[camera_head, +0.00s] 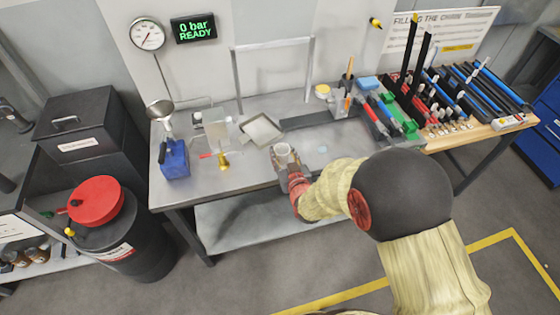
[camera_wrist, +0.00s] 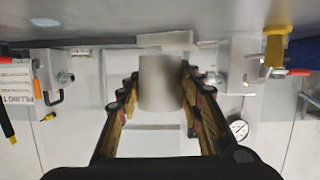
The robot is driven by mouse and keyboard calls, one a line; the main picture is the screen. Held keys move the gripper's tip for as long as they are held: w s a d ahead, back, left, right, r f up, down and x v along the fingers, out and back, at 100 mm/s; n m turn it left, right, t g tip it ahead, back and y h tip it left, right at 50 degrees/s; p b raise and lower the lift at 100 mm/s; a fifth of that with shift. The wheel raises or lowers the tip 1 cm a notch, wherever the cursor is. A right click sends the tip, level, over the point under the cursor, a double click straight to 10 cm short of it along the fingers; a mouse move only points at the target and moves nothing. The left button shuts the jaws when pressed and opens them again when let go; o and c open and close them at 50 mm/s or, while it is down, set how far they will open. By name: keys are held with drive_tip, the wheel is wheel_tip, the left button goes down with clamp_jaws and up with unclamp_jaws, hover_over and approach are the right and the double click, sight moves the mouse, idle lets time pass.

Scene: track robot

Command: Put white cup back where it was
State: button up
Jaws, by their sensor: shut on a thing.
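The white cup (camera_head: 283,153) is at the front middle of the grey workbench (camera_head: 245,175). My gripper (camera_head: 284,164) is shut on it, coming from the front right. In the wrist view the cup (camera_wrist: 160,82) sits between the two fingers of my gripper (camera_wrist: 160,92), with a finger on each side. The wrist picture is upside down, with the bench along its top. I cannot tell whether the cup's base touches the bench or is a little above it.
A white tray (camera_head: 261,131) lies behind the cup. To the left are a brass-coloured fitting (camera_head: 223,161), a blue block (camera_head: 174,160) and a funnel (camera_head: 160,110). A grey holder with tools (camera_head: 342,103) stands behind right. The bench just left of the cup is clear.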

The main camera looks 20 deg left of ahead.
sight(280, 160)
drive_tip(key=shift+w+a+f, duration=0.3)
drive_tip(key=shift+w+f, duration=0.05)
drive_tip(key=shift+f, duration=0.25)
drive_tip(key=shift+w+a+f, duration=0.3)
drive_tip(key=shift+w+f, duration=0.05)
drive_tip(key=shift+f, duration=0.2)
drive_tip(key=shift+f+b, duration=0.7)
drive_tip(key=shift+f, duration=0.8)
drive_tip(key=shift+f, duration=0.1)
drive_tip(key=o, duration=0.9)
drive_tip(key=shift+s+d+r, duration=0.1)
drive_tip(key=shift+s+r, duration=0.1)
drive_tip(key=shift+r, duration=0.05)
drive_tip(key=p+v, duration=0.2)
drive_tip(key=v, duration=0.9)
drive_tip(key=shift+s+d, duration=0.15)
